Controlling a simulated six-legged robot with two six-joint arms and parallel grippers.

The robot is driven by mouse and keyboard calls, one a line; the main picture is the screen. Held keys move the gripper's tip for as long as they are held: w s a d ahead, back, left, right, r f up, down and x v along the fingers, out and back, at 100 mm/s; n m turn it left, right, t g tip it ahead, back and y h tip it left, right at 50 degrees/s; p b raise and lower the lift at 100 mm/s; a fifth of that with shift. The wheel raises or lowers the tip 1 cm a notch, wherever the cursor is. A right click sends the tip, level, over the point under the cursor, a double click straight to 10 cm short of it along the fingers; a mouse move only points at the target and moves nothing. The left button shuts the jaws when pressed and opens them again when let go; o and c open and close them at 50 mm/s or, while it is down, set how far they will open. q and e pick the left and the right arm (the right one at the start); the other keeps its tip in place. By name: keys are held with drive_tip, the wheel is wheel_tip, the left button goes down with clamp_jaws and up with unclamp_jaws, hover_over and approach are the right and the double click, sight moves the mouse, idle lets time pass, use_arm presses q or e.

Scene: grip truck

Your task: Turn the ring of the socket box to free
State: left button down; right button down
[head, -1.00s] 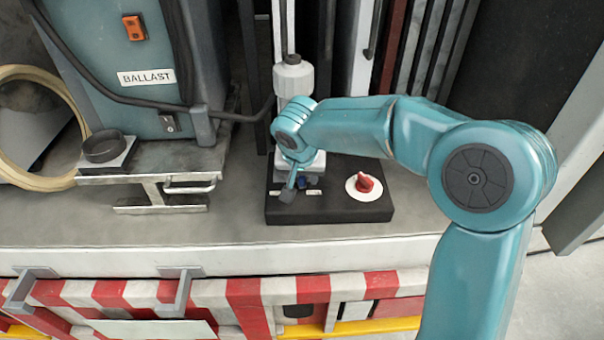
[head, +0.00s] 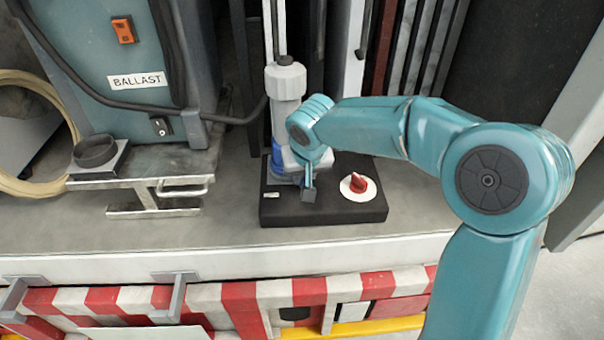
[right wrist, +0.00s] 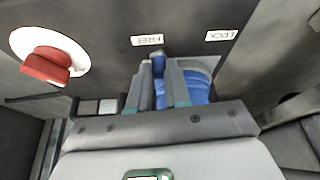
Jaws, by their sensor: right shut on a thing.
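The black socket box (head: 345,213) lies on the grey deck, with a grey socket (head: 287,85) rising from it. The blue ring (head: 277,160) shows at the socket's lower left; it also shows in the right wrist view (right wrist: 197,88). My right gripper (head: 308,192) is at the ring's front right. In the right wrist view my right gripper (right wrist: 158,72) is shut on the ring's blue lug (right wrist: 157,64), which is beside the FREE label (right wrist: 147,40). The LOCK label (right wrist: 221,35) stands apart to the right. My left gripper is not in view.
A red knob (head: 357,182) on a white disc sits close to the right of my gripper. A blue-grey BALLAST cabinet (head: 135,60) and a cable (head: 235,120) stand at the left. Bare deck (head: 235,225) lies left of the box.

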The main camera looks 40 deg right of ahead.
drive_tip(key=c, duration=1.1)
unclamp_jaws()
drive_tip(key=shift+r, duration=0.1)
drive_tip(key=shift+o, duration=0.2)
drive_tip(key=p+v, duration=0.1)
drive_tip(key=v, duration=1.5)
drive_tip(key=shift+s+r, duration=0.1)
drive_tip(key=shift+s, duration=0.1)
